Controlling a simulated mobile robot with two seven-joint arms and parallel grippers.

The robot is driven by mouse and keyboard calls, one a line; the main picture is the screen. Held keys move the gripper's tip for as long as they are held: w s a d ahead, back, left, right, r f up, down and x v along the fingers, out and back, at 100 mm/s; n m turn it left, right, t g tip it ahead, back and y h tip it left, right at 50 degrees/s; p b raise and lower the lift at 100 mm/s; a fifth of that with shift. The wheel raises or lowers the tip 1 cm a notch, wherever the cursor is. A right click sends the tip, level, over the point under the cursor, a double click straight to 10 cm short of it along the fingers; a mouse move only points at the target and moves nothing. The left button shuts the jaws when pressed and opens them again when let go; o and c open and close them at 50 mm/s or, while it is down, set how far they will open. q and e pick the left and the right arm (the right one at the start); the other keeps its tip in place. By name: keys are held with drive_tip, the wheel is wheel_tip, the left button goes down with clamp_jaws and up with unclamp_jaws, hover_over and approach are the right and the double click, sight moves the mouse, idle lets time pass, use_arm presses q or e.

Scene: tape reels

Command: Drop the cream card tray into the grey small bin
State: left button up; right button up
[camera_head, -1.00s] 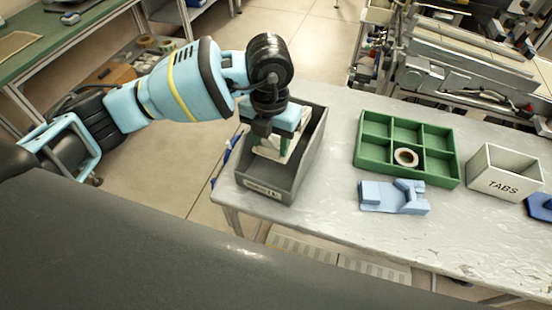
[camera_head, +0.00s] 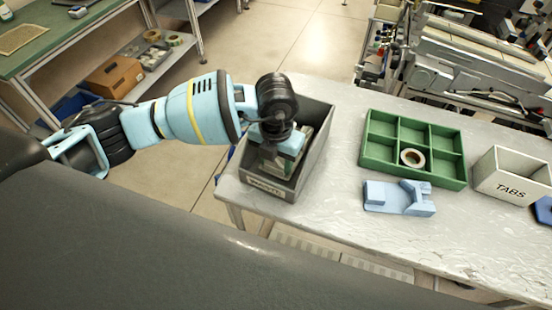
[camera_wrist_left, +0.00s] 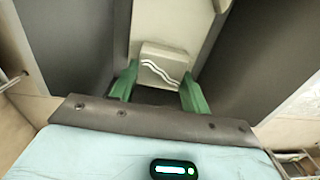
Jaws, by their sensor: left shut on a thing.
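The grey small bin (camera_head: 318,152) stands at the left end of the table, open at the top, with a label on its front. My left gripper (camera_head: 275,166) reaches down inside the bin. In the left wrist view, its green fingers (camera_wrist_left: 160,86) are shut on the cream card tray (camera_wrist_left: 163,62), with the bin's dark walls on both sides. In the head view the tray is mostly hidden by the gripper and bin wall. I cannot tell whether the tray touches the bin's floor. My right gripper is not in view.
A green divided tray (camera_head: 398,170) holds a tape roll (camera_head: 412,158). A light blue holder (camera_head: 398,198) lies in front of it. A cream box marked TABS (camera_head: 510,190) and a dark blue piece (camera_head: 543,209) are at the right. Bare tabletop lies between the bin and the holder.

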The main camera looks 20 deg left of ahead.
use_arm(q)
drive_tip(key=shift+f, duration=0.6)
drive_tip(key=o, duration=1.1)
drive_tip(key=shift+r, duration=0.1)
drive_tip(key=shift+r, duration=0.25)
wheel_tip(320, 180, up, 13)
drive_tip(key=shift+f, duration=0.2)
